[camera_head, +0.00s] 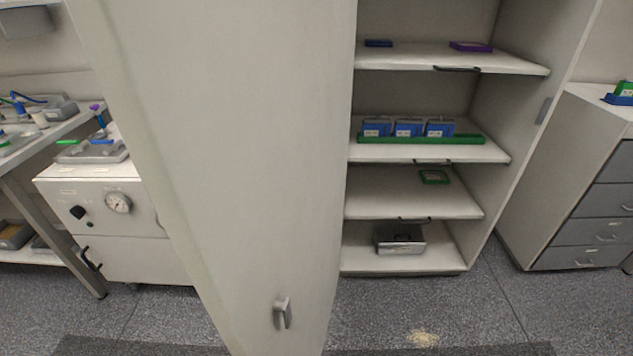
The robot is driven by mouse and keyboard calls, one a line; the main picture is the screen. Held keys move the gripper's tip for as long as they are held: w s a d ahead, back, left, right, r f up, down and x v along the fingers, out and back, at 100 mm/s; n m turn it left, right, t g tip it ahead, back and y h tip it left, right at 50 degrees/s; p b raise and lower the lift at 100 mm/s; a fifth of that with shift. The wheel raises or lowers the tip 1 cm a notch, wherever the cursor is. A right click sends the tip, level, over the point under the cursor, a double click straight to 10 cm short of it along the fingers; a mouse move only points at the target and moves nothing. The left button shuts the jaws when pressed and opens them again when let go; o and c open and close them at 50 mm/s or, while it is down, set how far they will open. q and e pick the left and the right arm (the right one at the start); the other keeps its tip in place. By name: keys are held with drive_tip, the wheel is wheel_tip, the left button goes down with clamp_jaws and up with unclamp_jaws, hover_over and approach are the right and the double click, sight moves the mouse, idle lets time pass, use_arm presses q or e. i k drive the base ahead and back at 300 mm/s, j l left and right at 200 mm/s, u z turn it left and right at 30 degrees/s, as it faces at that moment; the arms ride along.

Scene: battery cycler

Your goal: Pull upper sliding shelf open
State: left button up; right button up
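The upper sliding shelf (410,61) is a pale board inside the open cabinet, with a dark handle (457,69) on its front edge. It looks about level with the cabinet's front, and I cannot tell how far it is pulled out. A small blue item (378,43) and a purple item (471,46) lie on it. Neither of my grippers shows in the head view.
The cabinet door (235,130) stands open at the left and fills much of the view. Lower shelves hold blue boxes on a green tray (420,139), a green frame (434,177) and a metal box (400,240). A drawer unit (560,160) stands right. Floor ahead is clear.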

sight(402, 55)
drive_tip(key=j+z, duration=0.3)
drive_tip(key=j, duration=0.2)
drive_tip(key=j+z, duration=0.35)
drive_tip(key=j, duration=0.15)
drive_tip(key=k+j+z, duration=0.15)
drive_tip(key=j+z, duration=0.15)
drive_tip(key=j, duration=0.2)
drive_tip(key=i+j+z, duration=0.15)
drive_tip(key=k+l, duration=0.15)
drive_tip(key=l, duration=0.2)
drive_tip(key=k+l, duration=0.15)
drive_tip(key=l, duration=0.9)
drive_tip(key=i+l, duration=0.15)
drive_tip(key=l, duration=0.2)
drive_tip(key=i+l+u, duration=0.1)
drive_tip(key=l, duration=0.25)
drive_tip(key=i+l, duration=0.25)
drive_tip(key=i+l+u, duration=0.1)
drive_tip(key=l, duration=0.35)
drive_tip(key=i+l+u, duration=0.1)
drive_tip(key=i, duration=0.6)
drive_tip(key=i+l+u, duration=0.1)
drive_tip(key=i, duration=0.6)
